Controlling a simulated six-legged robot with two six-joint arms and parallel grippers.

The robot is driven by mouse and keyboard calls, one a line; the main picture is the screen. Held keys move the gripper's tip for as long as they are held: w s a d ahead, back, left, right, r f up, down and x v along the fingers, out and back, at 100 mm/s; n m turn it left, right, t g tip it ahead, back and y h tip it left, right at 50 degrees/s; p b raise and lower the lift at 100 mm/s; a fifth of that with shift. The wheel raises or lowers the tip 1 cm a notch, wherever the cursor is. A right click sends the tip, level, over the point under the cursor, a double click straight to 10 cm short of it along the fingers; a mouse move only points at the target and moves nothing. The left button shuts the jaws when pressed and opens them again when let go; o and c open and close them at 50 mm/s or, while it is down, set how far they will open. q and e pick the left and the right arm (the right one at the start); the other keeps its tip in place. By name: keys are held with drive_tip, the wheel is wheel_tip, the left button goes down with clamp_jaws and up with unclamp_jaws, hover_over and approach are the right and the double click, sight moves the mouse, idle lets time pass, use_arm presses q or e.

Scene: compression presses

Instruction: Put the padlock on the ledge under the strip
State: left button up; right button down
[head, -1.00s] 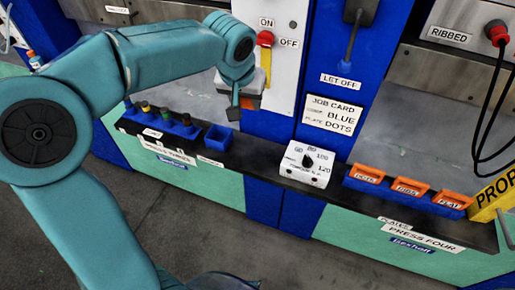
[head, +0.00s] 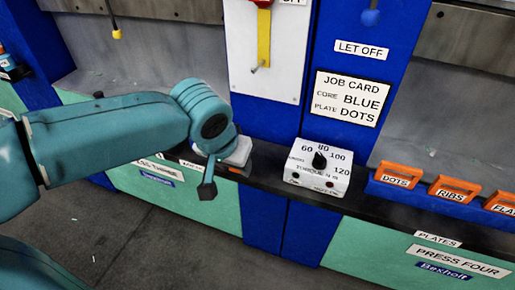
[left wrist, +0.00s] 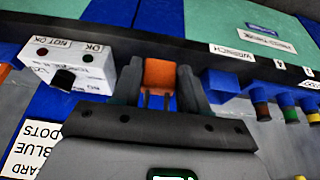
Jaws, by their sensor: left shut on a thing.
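My left gripper (left wrist: 159,88) is shut on an orange padlock (left wrist: 159,73), whose two thin shackle legs show toward the gripper's base. A yellow strip (head: 264,38) hangs below a red handle on the white panel (head: 238,62), above the ledge. I cannot tell whether the padlock touches the ledge. My right gripper is not in view.
The white torque box (head: 318,170) stands on the ledge; it also shows in the left wrist view (left wrist: 92,68). Orange-handled plates (head: 398,174) sit at the right. A blue bin (left wrist: 221,82) and coloured cores (left wrist: 262,108) stand on the ledge's other side.

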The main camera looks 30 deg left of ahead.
use_arm(q)
drive_tip(key=w+a, duration=0.1)
drive_tip(key=w, duration=0.3)
drive_tip(key=w+a+f, duration=0.1)
drive_tip(key=w, duration=0.4)
drive_tip(key=w+a, duration=0.1)
drive_tip(key=w, duration=0.3)
drive_tip(key=shift+w+a+f, duration=0.15)
drive_tip(key=shift+w+a, duration=0.1)
drive_tip(key=shift+s+d+f, duration=0.1)
drive_tip(key=shift+f, duration=0.5)
wheel_tip(320, 180, down, 4)
drive_tip(key=shift+f+b, duration=0.15)
drive_tip(key=shift+b, duration=0.35)
drive_tip(key=shift+w+f, duration=0.1)
drive_tip(key=shift+w, duration=0.15)
drive_tip(key=shift+f, duration=0.15)
drive_tip(key=o, duration=1.1)
